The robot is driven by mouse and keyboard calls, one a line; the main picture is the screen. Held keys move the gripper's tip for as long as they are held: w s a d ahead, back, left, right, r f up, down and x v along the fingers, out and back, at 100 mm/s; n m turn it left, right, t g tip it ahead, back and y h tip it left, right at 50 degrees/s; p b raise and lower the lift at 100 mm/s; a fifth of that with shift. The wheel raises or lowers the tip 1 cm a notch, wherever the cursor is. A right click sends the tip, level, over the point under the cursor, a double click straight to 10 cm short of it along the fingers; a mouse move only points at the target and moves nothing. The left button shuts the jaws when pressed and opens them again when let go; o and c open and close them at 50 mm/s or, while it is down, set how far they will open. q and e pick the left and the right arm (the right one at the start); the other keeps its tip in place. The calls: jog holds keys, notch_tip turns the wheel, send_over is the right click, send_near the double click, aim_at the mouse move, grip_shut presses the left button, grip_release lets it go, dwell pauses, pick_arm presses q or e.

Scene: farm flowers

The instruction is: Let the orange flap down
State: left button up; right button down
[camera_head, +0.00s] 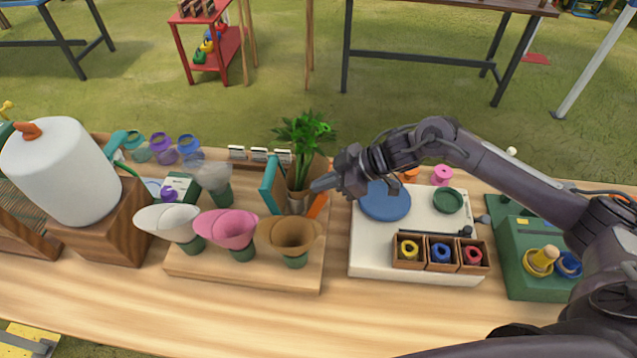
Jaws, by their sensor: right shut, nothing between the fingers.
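The orange flap (318,206) stands tilted at the right side of a small wooden holder with a green plant (304,140) in a grey pot. A teal flap (270,186) stands on the holder's left side. My right gripper (316,186) reaches in from the right, shut and empty. Its tip is at the upper part of the orange flap, beside the pot, and covers some of it. I cannot tell whether it touches the flap. My left gripper is not in view.
White, pink and brown cone wraps (234,229) stand on a wooden board in front of the holder. A white board (420,270) with a blue disc and small spool boxes lies to the right. A large white tank (62,170) stands at left. The front table strip is clear.

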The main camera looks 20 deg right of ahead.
jog(key=s+d+f+t+y+b, duration=0.1)
jog(key=s+d+f+y+b, duration=0.1)
jog(key=d, duration=0.3)
jog(key=shift+s+d+f+t+y+b, duration=0.2)
jog(key=shift+d+f+t+y+b, duration=0.15)
jog(key=shift+f+y+b, duration=0.5)
jog(key=shift+s, duration=0.1)
jog(key=shift+d, duration=0.15)
